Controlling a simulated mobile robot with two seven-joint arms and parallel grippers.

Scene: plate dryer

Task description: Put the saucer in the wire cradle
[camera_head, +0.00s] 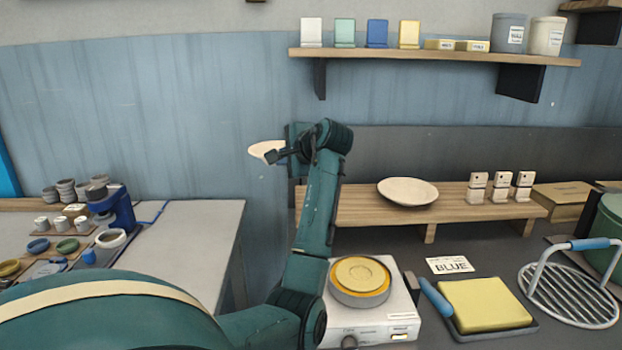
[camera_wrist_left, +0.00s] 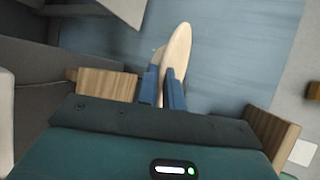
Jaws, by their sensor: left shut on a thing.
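My left gripper (camera_head: 277,156) is shut on a cream saucer (camera_head: 262,149), held up in front of the blue wall, left of the wooden riser. In the left wrist view the saucer (camera_wrist_left: 179,45) is seen nearly edge-on between the blue fingers (camera_wrist_left: 164,88). A second cream dish (camera_head: 408,191) lies flat on the wooden riser (camera_head: 360,208). A round metal wire rack (camera_head: 575,298) with a blue handle rests on the counter at the far right; I cannot tell whether it is the cradle. My right gripper is not in view.
A white scale (camera_head: 400,312) with a round yellow-topped piece stands below the riser. A yellow block on a dark tray (camera_head: 484,305) lies right of it. White dispensers (camera_head: 500,187) stand on the riser. A wall shelf (camera_head: 430,56) is above. Cups and a blue machine (camera_head: 113,209) stand left.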

